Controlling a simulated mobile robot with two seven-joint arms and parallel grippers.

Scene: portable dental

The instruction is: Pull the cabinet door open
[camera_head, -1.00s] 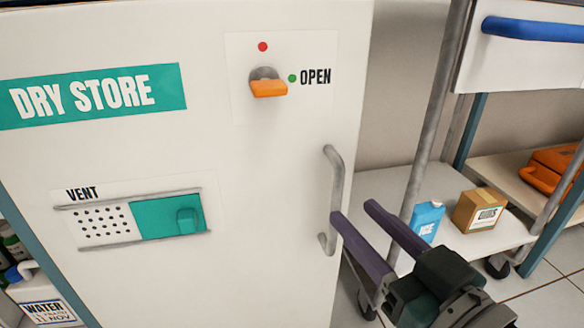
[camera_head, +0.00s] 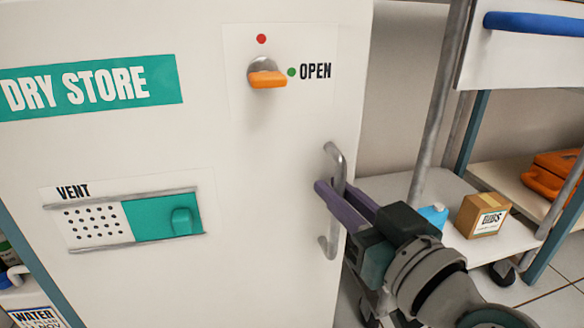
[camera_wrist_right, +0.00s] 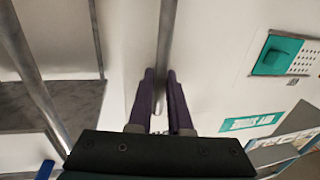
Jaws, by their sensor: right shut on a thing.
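The white cabinet door (camera_head: 250,150) fills the left and middle of the head view and looks closed. Its grey vertical bar handle (camera_head: 328,245) is near the door's right edge. My right gripper (camera_head: 336,188) is at the handle's mid height, its purple fingers shut on the bar, one on each side. In the right wrist view the handle (camera_wrist_right: 168,45) runs between the fingertips (camera_wrist_right: 160,74). An orange latch knob (camera_head: 267,79) sits above, beside a green dot and the word OPEN. My left gripper is not in view.
The door carries a teal vent slider (camera_head: 168,216) and a DRY STORE label (camera_head: 88,88). Right of it stands a cart with a blue-handled drawer (camera_head: 535,26), a cardboard box (camera_head: 483,215), a blue pack (camera_head: 433,216) and an orange case (camera_head: 552,172).

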